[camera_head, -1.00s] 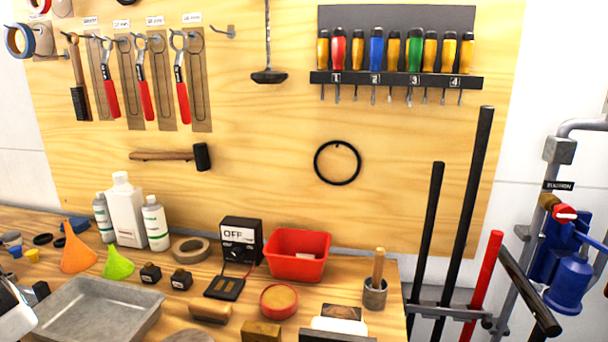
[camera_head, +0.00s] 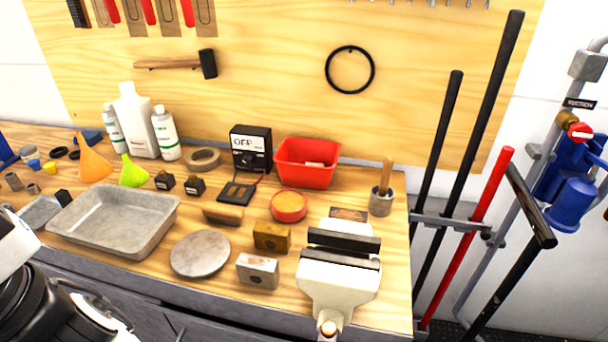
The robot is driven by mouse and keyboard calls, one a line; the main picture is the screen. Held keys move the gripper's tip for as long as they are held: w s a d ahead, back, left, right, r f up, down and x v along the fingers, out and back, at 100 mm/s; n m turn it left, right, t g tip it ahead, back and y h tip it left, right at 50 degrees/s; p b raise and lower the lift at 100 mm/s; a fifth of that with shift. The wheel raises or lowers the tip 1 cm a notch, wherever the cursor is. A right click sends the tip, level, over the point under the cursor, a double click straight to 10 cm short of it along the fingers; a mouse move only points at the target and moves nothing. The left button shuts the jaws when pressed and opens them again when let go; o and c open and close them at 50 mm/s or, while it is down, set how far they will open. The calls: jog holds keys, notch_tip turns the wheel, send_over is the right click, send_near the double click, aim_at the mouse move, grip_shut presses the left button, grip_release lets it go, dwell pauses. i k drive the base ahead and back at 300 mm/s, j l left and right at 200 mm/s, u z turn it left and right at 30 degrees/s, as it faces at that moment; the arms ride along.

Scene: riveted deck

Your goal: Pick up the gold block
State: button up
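The gold block (camera_head: 271,237) is a small brassy box with a dark round spot on its front face. It rests on the wooden workbench, behind a similar silver-grey block (camera_head: 257,271) and left of the white vise. A part of my arm shows at the lower left edge, well left of the block. My gripper's fingers cannot be made out in this view.
The white vise (camera_head: 340,285) stands at the bench's front right. A grey round disc (camera_head: 200,253) and metal tray (camera_head: 115,219) lie left of the blocks. A wooden-backed brush (camera_head: 222,214), round red tin (camera_head: 289,205) and red bin (camera_head: 306,162) are behind.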

aim_at(267, 237)
jog(key=k+j+z, duration=0.1)
jog(key=j, duration=0.35)
jog(key=j+z, duration=0.1)
jog(key=j, duration=0.35)
jog(key=k+j+z, duration=0.1)
jog(key=j, duration=0.3)
jog(key=i+l, duration=0.2)
jog(key=l, duration=0.15)
jog(key=i+l, duration=0.2)
jog(key=l, duration=0.2)
jog(key=i+l, duration=0.2)
jog(key=l, duration=0.15)
